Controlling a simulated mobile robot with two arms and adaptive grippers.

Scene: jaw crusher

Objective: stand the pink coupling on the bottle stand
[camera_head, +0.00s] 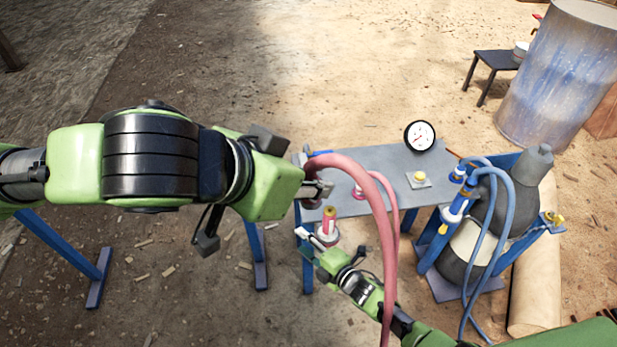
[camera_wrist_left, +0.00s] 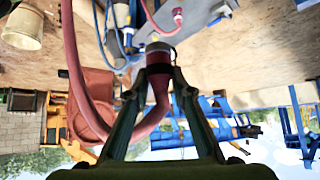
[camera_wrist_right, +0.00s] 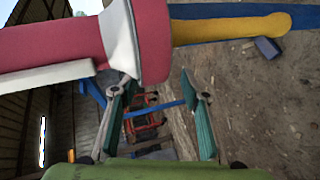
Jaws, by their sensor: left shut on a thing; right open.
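My left gripper (camera_head: 318,189) is shut on the pink coupling (camera_wrist_left: 158,48) at the end of the thick pink hose (camera_head: 383,225). My left gripper is above the table's near left corner. My right gripper (camera_head: 322,250) is open and empty, lower down, close to a pink fitting with a yellow tip (camera_head: 328,222). That fitting also fills the top of the right wrist view (camera_wrist_right: 80,38). The blue bottle stand (camera_head: 428,256) is at the right, with a blue coupling (camera_head: 458,207) on it.
The grey table (camera_head: 395,165) carries a gauge (camera_head: 420,136), a yellow button (camera_head: 420,178) and a small pink fitting (camera_head: 358,192). Grey bottles (camera_head: 525,170) and looping blue hoses crowd the stand. A blue drum (camera_head: 560,75) and a dark stool (camera_head: 493,62) are behind.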

